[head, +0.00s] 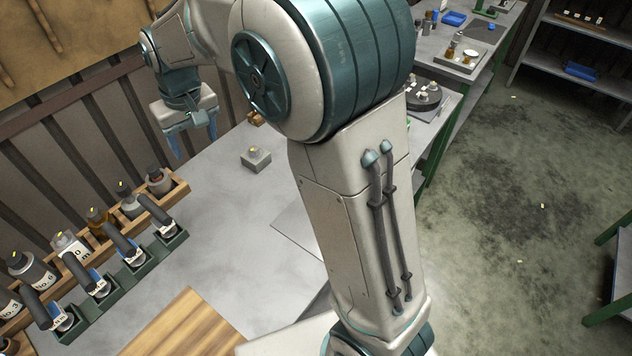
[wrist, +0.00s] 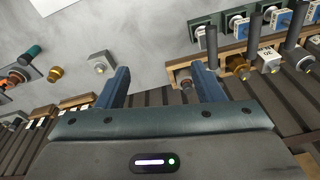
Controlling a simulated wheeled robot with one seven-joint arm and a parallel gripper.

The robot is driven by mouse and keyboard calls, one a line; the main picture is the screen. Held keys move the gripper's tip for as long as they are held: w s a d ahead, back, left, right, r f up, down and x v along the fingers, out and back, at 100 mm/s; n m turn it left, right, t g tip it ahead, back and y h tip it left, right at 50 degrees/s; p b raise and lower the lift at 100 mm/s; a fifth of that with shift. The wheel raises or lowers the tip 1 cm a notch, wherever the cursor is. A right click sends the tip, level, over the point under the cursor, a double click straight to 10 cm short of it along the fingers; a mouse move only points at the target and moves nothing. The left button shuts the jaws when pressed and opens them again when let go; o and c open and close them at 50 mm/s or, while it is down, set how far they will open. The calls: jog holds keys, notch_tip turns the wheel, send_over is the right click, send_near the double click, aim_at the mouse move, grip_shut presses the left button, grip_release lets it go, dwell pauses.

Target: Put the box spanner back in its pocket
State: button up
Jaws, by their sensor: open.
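My gripper (head: 194,140) is at the upper left of the head view, above the back of the grey bench. Its two blue fingers (wrist: 162,85) are spread apart with nothing between them in the wrist view. I cannot tell for sure which thing is the box spanner or which opening is its pocket. A small teal-ended part (wrist: 33,52) shows at the left of the wrist view, too small to identify. A grey block with a pale yellow top (head: 256,158) stands alone on the bench; it also shows in the wrist view (wrist: 101,63).
A wooden rack (head: 180,187) of bottles runs along the slatted wall. In front of it, dark-handled tools (head: 155,211) stand in green holders (head: 172,242). A brass part (wrist: 55,74) lies near the grey block. A wooden board (head: 190,325) lies at the front. The bench middle is clear.

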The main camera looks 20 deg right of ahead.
jog(key=s+d+r+m+t, duration=0.15)
jog(key=s+d+r, duration=0.35)
jog(key=s+d, duration=0.55)
jog(key=s+d+f+m+t, duration=0.1)
jog(key=s+d+f+m, duration=0.1)
jog(key=s+d, duration=0.5)
jog(key=s, duration=0.5)
jog(key=shift+s+d+t+h, duration=0.25)
jog(key=shift+t+h, duration=0.1)
jog(key=shift+h, duration=0.05)
jog(key=shift+m, duration=0.25)
notch_tip(320, 180, down, 7)
jog(key=b, duration=0.6)
jog(key=shift+w, duration=0.2)
jog(key=shift+f, duration=0.1)
